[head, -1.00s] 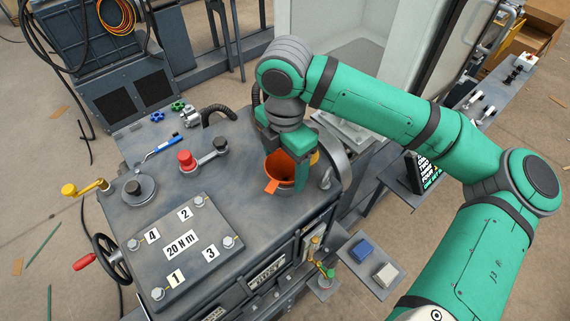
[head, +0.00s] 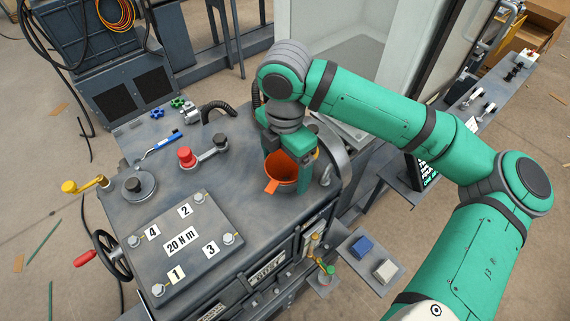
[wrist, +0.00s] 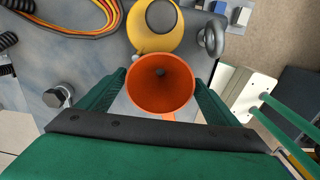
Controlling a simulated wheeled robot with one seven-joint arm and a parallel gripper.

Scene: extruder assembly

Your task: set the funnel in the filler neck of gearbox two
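The orange funnel (head: 281,170) is upright over the right part of the grey machine top, its wide mouth up and its tab toward the camera. My gripper (wrist: 161,88) is shut on it, with one green finger on each side of the cone in the wrist view. The wrist view looks down into the funnel (wrist: 160,92). A yellow ring (wrist: 138,40) with a round opening lies just beyond the funnel there; a bit of yellow (head: 316,154) shows behind my gripper in the head view. The funnel's lower end is hidden. I cannot tell whether it sits in a neck.
A raised plate marked 20 N m (head: 180,241) with bolts fills the front left of the machine top. A red knob (head: 186,155) stands behind it. A grey lifting eye (wrist: 212,38) is close by the yellow ring. A small side shelf (head: 360,272) holds blue and white blocks.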

